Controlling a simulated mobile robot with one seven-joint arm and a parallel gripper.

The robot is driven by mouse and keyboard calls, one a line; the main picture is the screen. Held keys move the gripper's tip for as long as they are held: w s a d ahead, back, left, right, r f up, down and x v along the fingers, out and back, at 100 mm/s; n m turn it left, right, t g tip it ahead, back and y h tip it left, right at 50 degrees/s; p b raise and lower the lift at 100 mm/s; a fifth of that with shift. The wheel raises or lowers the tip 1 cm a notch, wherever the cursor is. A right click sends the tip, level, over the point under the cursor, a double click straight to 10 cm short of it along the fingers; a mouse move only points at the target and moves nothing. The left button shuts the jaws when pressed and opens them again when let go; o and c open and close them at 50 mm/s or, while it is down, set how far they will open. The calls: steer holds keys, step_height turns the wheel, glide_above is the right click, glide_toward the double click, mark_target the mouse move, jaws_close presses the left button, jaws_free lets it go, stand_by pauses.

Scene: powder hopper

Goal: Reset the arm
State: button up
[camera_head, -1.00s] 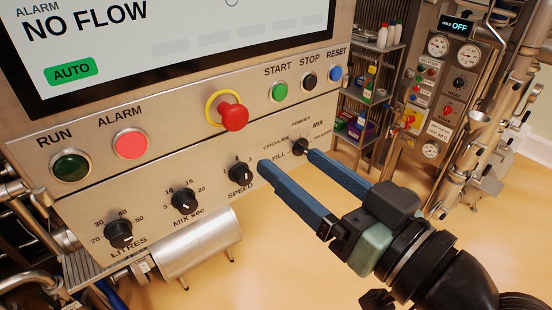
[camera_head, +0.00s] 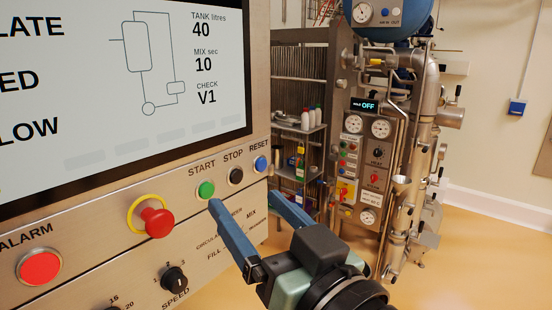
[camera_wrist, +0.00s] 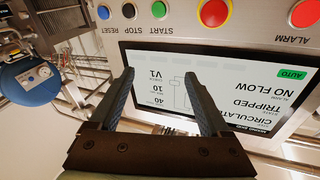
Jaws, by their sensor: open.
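My gripper (camera_head: 245,198) is open and empty, with two long blue fingers. In the head view it is in front of the control panel, its left fingertip just below the green START button (camera_head: 206,189). The lower right selector is hidden behind my gripper, with only some labels showing. In the wrist view my gripper (camera_wrist: 159,74) has its spread fingers over the upside-down screen (camera_wrist: 225,78), which reads NO FLOW and TRIPPED. I cannot tell whether a finger touches the panel; nothing is between them.
The black STOP (camera_head: 235,176) and blue RESET (camera_head: 261,164) buttons are right of START. A red emergency button (camera_head: 158,222) and the SPEED knob (camera_head: 174,280) are to the left. A bottle shelf (camera_head: 300,130) and a gauge panel (camera_head: 375,155) stand behind. Floor at right is clear.

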steer(key=s+d+r+m+t+h, duration=0.1)
steer(key=s+r+t+h, duration=0.3)
steer(key=r, duration=0.5)
steer(key=s+d+r+m+t+h, duration=0.1)
steer(key=s+r+m+t+h, duration=0.2)
steer(key=r+t+h, duration=0.3)
step_height(320, 180, up, 4)
steer(key=shift+s+d+r+m+t+b, duration=0.1)
steer(key=shift+s+d+m+t+b, duration=0.25)
steer(key=shift+t, duration=0.25)
